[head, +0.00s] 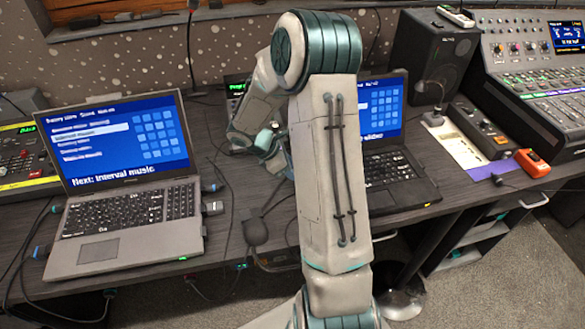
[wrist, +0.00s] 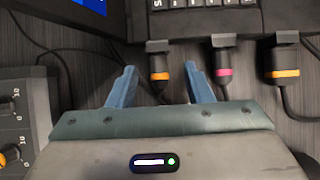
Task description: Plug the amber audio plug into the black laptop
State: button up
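The black laptop (head: 400,185) stands at the right, partly hidden behind my arm. My gripper (head: 266,143) is at its left side in the head view. In the wrist view, my gripper (wrist: 162,80) is open, its two blue fingers apart. A slim black plug with an amber band (wrist: 158,74) shows between the fingers, with no finger touching it that I can see. A wider plug with an amber band (wrist: 281,72) is at the right. Both plugs point at a dark laptop edge (wrist: 200,22); I cannot tell whether they are seated.
A plug with a magenta band (wrist: 222,72) is just right of the right finger. A grey panel with knobs (wrist: 14,128) lies at the left of the wrist view. A grey laptop (head: 120,215) stands at the left. Loose cables cross the dark desk between the laptops.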

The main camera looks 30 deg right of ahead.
jog(key=v, duration=1.4)
jog(key=s+a+r+m+t+y+p, duration=0.1)
jog(key=s+a+r+m+y, duration=0.1)
jog(key=s+r+m, duration=0.2)
jog(key=s+a+r+m+t+y+p, duration=0.2)
jog(key=s+m, duration=0.4)
jog(key=s, duration=0.3)
jog(key=s+a+r+m+t+y+p, duration=0.1)
jog(key=s+a+r+m+y+p, duration=0.1)
jog(key=s+a+r+m, duration=0.2)
jog(key=s+r+m, duration=0.1)
jog(key=s, duration=0.2)
jog(key=shift+s+a+r+t+y, duration=0.2)
jog(key=shift+r+t+y, duration=0.15)
jog(key=shift+t+y, duration=0.05)
jog(key=shift+c, duration=1.1)
jog(key=shift+d, duration=0.15)
